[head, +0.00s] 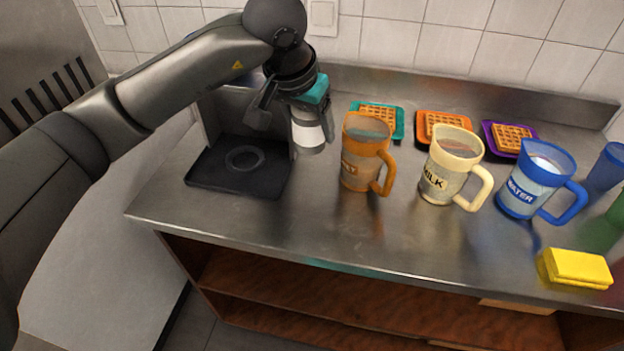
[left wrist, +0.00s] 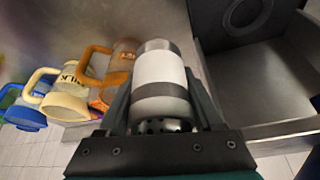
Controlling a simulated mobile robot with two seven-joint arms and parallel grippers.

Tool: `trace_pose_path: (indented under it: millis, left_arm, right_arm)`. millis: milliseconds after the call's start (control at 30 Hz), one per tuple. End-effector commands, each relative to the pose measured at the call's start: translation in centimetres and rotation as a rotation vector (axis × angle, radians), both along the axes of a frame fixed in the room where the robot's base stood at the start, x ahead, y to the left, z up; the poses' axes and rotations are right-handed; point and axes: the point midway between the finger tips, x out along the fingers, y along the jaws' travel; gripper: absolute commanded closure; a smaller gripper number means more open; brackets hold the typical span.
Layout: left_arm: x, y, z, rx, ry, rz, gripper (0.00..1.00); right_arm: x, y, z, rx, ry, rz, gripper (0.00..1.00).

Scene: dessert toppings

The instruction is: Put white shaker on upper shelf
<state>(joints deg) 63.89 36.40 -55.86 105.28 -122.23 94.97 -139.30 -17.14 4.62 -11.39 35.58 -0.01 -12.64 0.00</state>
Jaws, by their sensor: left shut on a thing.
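The white shaker (head: 309,137) has a white band, grey ends and a perforated end. My left gripper (head: 297,118) is shut on it, over the back left of the steel counter. In the left wrist view the shaker (left wrist: 160,75) sits between the two dark fingers, its perforated end toward the palm. I cannot tell from the head view whether its lower end touches the counter. Under the counter, an upper brown wooden shelf (head: 370,300) shows, with a lower one (head: 270,333) beneath it. My right gripper is not in view.
A black coffee machine base (head: 238,168) stands left of the shaker. Orange (head: 362,160), cream (head: 450,165) and blue (head: 533,180) pitchers stand to the right, with waffles on coloured plates behind. A yellow sponge (head: 578,268) lies front right. The counter's front middle is clear.

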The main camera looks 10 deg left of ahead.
Motion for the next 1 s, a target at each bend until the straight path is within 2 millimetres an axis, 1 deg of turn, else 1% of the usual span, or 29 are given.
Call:
trace_pose_path:
  millis: [33, 100, 200, 300, 567, 700, 800, 1000]
  left_arm:
    - [-0.1, 0.0, -1.7, 0.000, 0.006, 0.001, 0.95]
    - [-0.1, 0.0, -3.6, 0.000, 0.006, 0.001, 0.95]
    - [-0.1, 0.0, -6.0, 0.000, 0.005, 0.001, 0.95]
    - [-0.1, 0.0, -7.7, -0.001, 0.002, 0.001, 0.95]
    - [0.0, 0.0, -9.6, 0.000, 0.001, 0.000, 0.95]
    - [0.0, 0.0, -11.7, 0.000, 0.003, 0.003, 0.95]
    - [0.0, 0.0, -12.9, -0.001, 0.000, 0.001, 0.95]
    - [0.1, 0.0, -13.0, -0.001, -0.002, 0.000, 0.95]
  right_arm:
    - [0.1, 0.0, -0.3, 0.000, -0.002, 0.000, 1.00]
    - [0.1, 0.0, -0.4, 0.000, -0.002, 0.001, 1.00]
    - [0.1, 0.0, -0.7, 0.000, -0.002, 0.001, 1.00]
    - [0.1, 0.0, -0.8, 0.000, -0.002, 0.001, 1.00]
    - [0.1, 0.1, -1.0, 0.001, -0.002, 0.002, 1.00]
    - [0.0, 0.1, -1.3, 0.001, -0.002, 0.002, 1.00]
    - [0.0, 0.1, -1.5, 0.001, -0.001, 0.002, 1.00]
    - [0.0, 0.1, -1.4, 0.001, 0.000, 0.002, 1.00]
